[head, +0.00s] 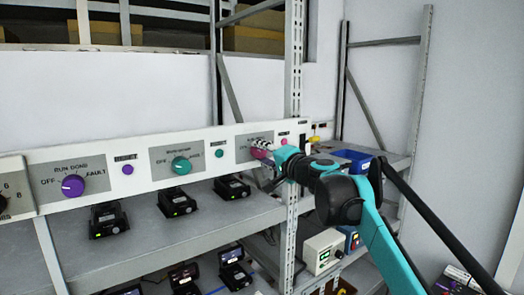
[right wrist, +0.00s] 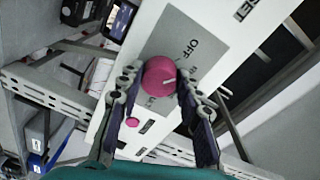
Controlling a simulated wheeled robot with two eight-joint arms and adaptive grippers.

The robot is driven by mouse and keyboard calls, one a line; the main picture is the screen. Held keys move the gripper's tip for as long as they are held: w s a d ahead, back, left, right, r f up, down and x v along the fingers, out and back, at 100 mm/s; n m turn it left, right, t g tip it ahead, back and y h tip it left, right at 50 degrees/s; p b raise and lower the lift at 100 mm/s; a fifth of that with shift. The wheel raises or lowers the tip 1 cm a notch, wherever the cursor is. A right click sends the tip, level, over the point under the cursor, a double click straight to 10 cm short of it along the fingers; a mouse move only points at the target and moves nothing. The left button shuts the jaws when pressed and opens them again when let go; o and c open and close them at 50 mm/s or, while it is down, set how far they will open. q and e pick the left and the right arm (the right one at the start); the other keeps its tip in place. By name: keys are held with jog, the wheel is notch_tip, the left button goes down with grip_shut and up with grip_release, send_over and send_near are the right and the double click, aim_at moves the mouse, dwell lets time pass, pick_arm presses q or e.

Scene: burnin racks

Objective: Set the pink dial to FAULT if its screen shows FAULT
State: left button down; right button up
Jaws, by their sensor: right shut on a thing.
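The pink dial (head: 258,153) is on a grey plate of the long white panel, partly hidden by my right gripper (head: 268,148). In the right wrist view the pink dial (right wrist: 158,76) sits between the two fingers of my right gripper (right wrist: 157,82), which is shut on it. A short white mark shows on the dial's face. The word OFF is readable on the plate beside it; the other lettering is partly covered. Black devices with small lit screens stand on the shelf below, one (head: 232,187) nearest the pink dial; their text is too small to read. My left gripper is not in view.
A purple dial (head: 73,186) and a teal dial (head: 181,165) share the white panel (head: 140,187). A small pink button (right wrist: 132,122) is close to the gripped dial. A rack upright (head: 293,75) and a blue bin (head: 352,160) are near my right arm.

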jog(key=m+p, duration=0.2)
jog(key=m, duration=0.3)
jog(key=shift+r, duration=0.15)
jog(key=m+p, duration=0.1)
jog(key=m, duration=0.2)
jog(key=shift+m+g, duration=0.3)
jog(key=shift+g, duration=0.1)
jog(key=shift+m+p, duration=0.5)
jog(key=shift+m, duration=0.7)
jog(key=o, duration=1.2)
jog(key=shift+w+d, duration=0.1)
jog(key=shift+c, duration=0.2)
jog(key=f+v, duration=0.1)
jog(key=v, duration=1.1)
jog(key=shift+r, duration=0.35)
